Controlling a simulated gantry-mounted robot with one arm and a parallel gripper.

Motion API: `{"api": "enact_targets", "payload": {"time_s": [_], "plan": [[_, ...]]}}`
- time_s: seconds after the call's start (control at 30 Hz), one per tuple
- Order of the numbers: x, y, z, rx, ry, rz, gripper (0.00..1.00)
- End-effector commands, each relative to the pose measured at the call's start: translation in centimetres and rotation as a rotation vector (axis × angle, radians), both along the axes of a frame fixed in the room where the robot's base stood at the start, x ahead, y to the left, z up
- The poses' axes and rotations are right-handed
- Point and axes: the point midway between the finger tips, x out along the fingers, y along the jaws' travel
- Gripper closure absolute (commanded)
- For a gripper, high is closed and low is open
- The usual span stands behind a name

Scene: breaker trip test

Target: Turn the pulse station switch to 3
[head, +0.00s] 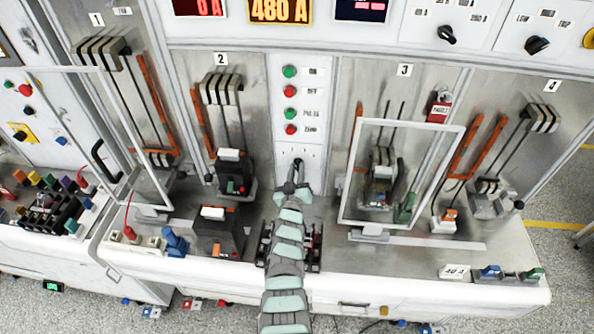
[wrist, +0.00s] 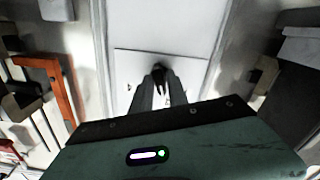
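The pulse station switch is a small black knob (head: 297,163) on a white plate low on the centre column, below the green and red buttons. In the wrist view the knob (wrist: 159,68) shows dark in the middle of the white plate (wrist: 128,66). My gripper (head: 295,180) reaches up to it from below. In the wrist view my gripper's two dark fingers (wrist: 160,88) lie either side of the knob, with their tips at it. I cannot tell whether they press on it. The knob's pointer and the numbers are too small or hidden to read.
A hinged clear guard frame (head: 458,170) stands in front of bay 3 on the right. Another open guard (head: 72,72) is at bay 1 on the left. A breaker unit (head: 219,230) stands on the bench left of my arm. Bays 2 and 3 flank the column.

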Motion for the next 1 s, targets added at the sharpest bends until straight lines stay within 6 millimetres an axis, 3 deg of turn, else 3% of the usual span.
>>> {"api": "enact_targets", "payload": {"time_s": [0.23,0.73,1.0], "plan": [[0.01,0.01,0.02,0.0,0.0,0.0,1.0],[0.01,0.0,0.02,0.01,-0.002,-0.001,1.0],[0.07,-0.11,0.19,0.115,-0.022,-0.001,1.0]]}}
